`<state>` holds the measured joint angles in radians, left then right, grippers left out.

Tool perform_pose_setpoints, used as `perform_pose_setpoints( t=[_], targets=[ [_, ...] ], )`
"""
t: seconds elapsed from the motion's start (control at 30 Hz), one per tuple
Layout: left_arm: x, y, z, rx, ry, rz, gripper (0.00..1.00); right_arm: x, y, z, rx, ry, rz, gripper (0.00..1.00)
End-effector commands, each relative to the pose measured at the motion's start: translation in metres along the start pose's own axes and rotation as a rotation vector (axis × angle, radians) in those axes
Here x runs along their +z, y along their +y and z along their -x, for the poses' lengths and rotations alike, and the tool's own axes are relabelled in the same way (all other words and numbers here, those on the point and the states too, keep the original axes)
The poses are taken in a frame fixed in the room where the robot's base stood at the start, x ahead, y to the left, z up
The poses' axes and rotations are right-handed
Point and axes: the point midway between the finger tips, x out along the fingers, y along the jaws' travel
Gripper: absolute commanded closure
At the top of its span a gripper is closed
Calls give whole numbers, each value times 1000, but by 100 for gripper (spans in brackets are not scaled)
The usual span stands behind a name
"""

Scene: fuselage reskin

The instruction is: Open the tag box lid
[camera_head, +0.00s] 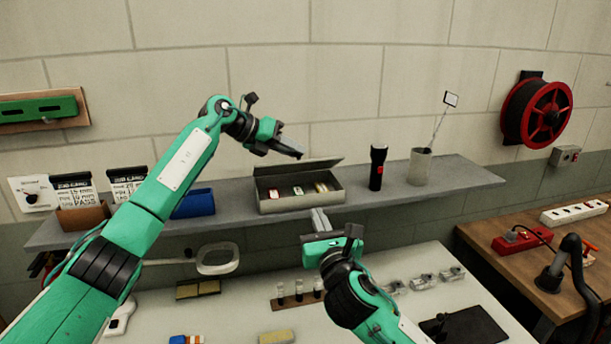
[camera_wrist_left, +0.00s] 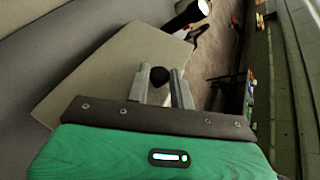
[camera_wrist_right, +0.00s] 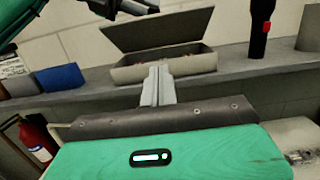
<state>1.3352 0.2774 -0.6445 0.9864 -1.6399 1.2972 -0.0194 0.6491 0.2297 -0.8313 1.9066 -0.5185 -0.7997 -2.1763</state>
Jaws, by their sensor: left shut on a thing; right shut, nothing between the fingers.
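The tag box (camera_head: 315,204) is a grey-beige metal box on the wall shelf, with several coloured tags (camera_head: 297,190) inside. Its lid (camera_head: 310,167) is raised and tilted up at the back, and the inside shows. The raised lid also shows in the right wrist view (camera_wrist_right: 150,32). My left gripper (camera_head: 298,153) is at the lid's upper edge. In the left wrist view its fingers are shut on a dark round knob (camera_wrist_left: 159,76) at the lid panel (camera_wrist_left: 110,65). My right gripper (camera_head: 318,212) is shut and empty, just in front of and below the box.
A blue bin (camera_head: 194,204) stands left of the box on the shelf (camera_head: 235,219). A black flashlight (camera_head: 377,168) and a grey cup (camera_head: 420,166) stand to the right. The white table (camera_head: 245,295) below holds small parts. Free shelf lies between box and flashlight.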

Motion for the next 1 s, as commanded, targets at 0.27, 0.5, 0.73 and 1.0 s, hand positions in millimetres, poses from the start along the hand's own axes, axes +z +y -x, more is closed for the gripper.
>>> perform_pose_setpoints(
  t=[0.27, 0.5, 0.73, 1.0],
  targets=[
    [0, 0, 0, 0, 1, 1, 100, 1, 0, -44, -2, -1, 0, 100],
    [0, 0, 0, 0, 1, 1, 100, 0, -1, -88, -3, 1, -1, 100],
    [0, 0, 0, 1, 1, 1, 100, 18, -1, -115, -2, -1, -2, 100],
    [0, 0, 0, 1, 1, 1, 100, 27, -1, -124, -2, 1, -1, 100]
  ],
)
